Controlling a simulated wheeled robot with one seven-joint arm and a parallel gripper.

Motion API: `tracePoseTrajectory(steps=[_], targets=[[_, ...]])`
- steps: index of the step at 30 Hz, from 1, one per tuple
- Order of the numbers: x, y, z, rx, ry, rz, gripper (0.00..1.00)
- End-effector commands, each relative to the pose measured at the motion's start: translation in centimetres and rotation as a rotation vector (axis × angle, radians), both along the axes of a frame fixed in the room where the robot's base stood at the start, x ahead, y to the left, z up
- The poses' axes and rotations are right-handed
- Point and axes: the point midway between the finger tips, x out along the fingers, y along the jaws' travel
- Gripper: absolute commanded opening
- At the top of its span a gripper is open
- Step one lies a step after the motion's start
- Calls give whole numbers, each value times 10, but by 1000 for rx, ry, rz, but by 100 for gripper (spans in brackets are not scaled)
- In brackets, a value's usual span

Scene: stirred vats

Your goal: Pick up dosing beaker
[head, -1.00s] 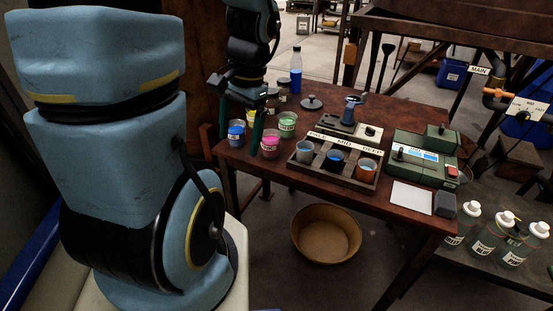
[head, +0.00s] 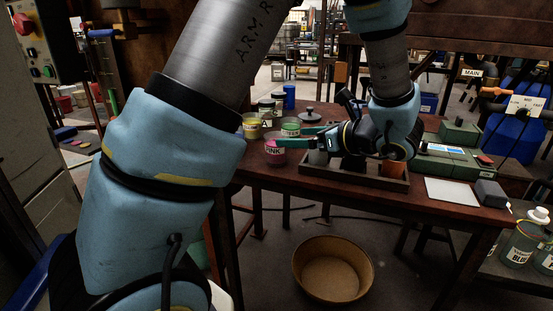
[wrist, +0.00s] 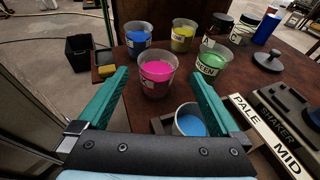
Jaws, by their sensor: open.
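Several clear beakers stand on the brown table; none is visibly marked as the dosing beaker. A pink-filled beaker (head: 275,155) stands at the left table edge. In the wrist view the pink beaker (wrist: 156,76) appears between the fingertips, apart from both. My gripper (head: 292,138) is open and empty, pointing left from above the rack; its green fingers also show in the wrist view (wrist: 159,80). A beaker with blue liquid (wrist: 190,121) sits in the rack's PALE slot, below and nearer the palm. Behind stand green (wrist: 211,60), yellow (wrist: 183,38) and blue (wrist: 138,40) beakers.
A lidded jar (wrist: 220,24), a dark lid (wrist: 268,60) and a shaker (wrist: 285,108) are nearby. A brown basin (head: 333,268) is on the floor.

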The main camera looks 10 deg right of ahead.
Motion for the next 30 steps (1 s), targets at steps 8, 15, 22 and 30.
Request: tracePoseTrajectory(steps=[8,15,22,30], targets=[[18,16,-7,-2,1,2,100],[42,39,-16,0,3,6,100],[52,47,-21,-2,1,1,100],[52,47,-21,-3,1,2,88]])
